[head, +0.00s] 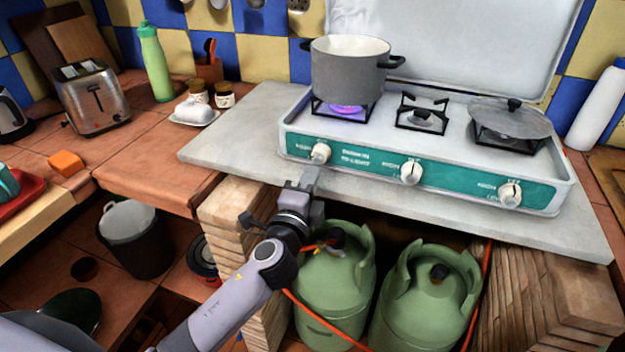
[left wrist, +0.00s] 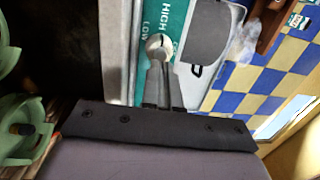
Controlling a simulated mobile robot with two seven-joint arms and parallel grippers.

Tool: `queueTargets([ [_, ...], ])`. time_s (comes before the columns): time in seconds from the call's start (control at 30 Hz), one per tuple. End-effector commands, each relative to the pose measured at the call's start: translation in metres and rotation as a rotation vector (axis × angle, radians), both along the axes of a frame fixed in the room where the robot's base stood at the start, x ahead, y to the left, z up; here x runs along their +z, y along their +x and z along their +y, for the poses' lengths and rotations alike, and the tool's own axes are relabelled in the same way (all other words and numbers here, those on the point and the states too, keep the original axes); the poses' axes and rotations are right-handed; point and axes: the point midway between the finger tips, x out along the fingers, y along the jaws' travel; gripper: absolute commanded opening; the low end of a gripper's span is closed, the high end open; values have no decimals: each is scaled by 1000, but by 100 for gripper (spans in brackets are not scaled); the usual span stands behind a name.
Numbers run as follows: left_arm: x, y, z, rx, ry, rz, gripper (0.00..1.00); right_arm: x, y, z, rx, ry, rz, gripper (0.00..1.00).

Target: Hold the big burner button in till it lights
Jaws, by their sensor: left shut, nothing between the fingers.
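The stove (head: 433,128) has a teal front panel with three white knobs. The left knob (head: 320,153) is the big burner's, below the grey pot (head: 349,72). A blue-purple flame (head: 346,109) shows under the pot. My left gripper (head: 310,177) is shut and empty, its tips right at the left knob from below. In the left wrist view the closed fingers (left wrist: 160,68) reach the knob (left wrist: 158,46) and overlap its near edge. I cannot tell whether the knob is pressed in. My right gripper is not in view.
The middle knob (head: 410,172) and right knob (head: 510,194) sit along the same panel. A lidded pan (head: 510,118) is on the right burner. Green gas bottles (head: 425,300) with orange hoses stand under the slab. A toaster (head: 95,98) stands at left.

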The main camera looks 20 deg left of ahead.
Motion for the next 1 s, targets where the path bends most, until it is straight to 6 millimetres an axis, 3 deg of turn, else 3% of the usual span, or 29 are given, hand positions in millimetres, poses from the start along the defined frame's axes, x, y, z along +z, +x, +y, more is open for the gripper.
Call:
queueTargets([
  [0.53, -9, -85, -2, -2, 0, 3, 0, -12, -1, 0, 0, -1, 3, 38],
  [0.73, -8, -98, -2, -2, 0, 2, 0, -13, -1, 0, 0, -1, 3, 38],
  [1.0, -8, -100, -2, -2, 1, 2, 0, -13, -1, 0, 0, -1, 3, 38],
])
